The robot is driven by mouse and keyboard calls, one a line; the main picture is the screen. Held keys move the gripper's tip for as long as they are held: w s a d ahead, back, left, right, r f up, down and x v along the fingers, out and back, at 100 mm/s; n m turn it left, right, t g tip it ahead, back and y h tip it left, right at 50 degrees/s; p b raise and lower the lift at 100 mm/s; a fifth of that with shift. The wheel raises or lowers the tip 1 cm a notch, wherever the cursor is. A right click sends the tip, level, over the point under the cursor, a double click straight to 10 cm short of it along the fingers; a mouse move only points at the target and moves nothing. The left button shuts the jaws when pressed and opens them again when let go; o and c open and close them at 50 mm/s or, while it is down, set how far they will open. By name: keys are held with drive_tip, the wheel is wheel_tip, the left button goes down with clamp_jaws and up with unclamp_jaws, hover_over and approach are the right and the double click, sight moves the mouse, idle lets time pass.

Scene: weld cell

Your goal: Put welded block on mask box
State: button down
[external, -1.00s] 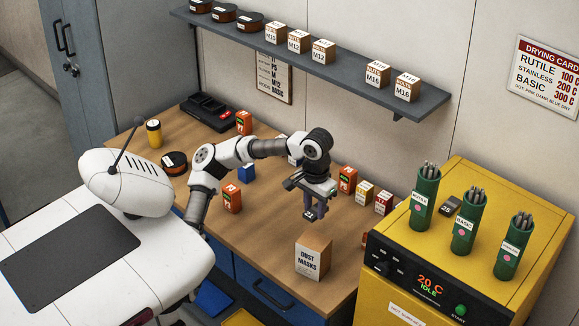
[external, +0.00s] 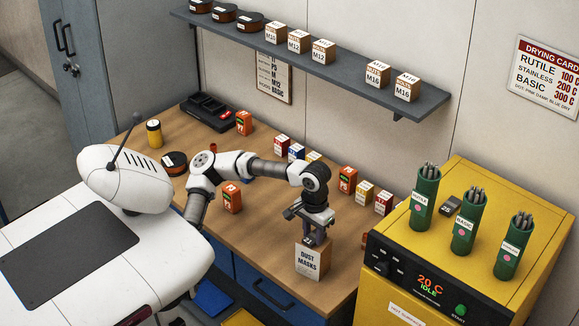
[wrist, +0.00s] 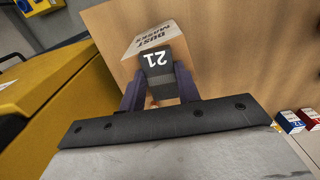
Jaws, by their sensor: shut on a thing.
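My gripper (external: 316,236) points down just above the dust masks box (external: 308,262) near the front of the bench. In the wrist view, its purple fingers (wrist: 160,92) are shut on a dark grey block with a white 21 (wrist: 158,60), the welded block. The dust masks box, a brown carton with a white label, also shows in the wrist view (wrist: 140,44), partly covered by the block. In the external view the block is a small dark shape at the fingertips, over the box top. I cannot tell whether it touches the box.
The yellow oven (external: 470,250) stands close on the right, with green rod tubes (external: 463,228) and a dark numbered block (external: 450,208) on top. Small cartons (external: 347,180) line the bench's back. The wooden bench (external: 265,232) is clear left of the masks box.

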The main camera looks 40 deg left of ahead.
sight(313, 237)
drive_tip(key=shift+f, duration=0.2)
drive_tip(key=c, duration=1)
unclamp_jaws()
drive_tip(key=shift+r, duration=0.1)
drive_tip(key=shift+r, duration=0.1)
wheel_tip(313, 237, up, 12)
drive_tip(key=shift+r+b, duration=0.1)
drive_tip(key=shift+b, duration=0.5)
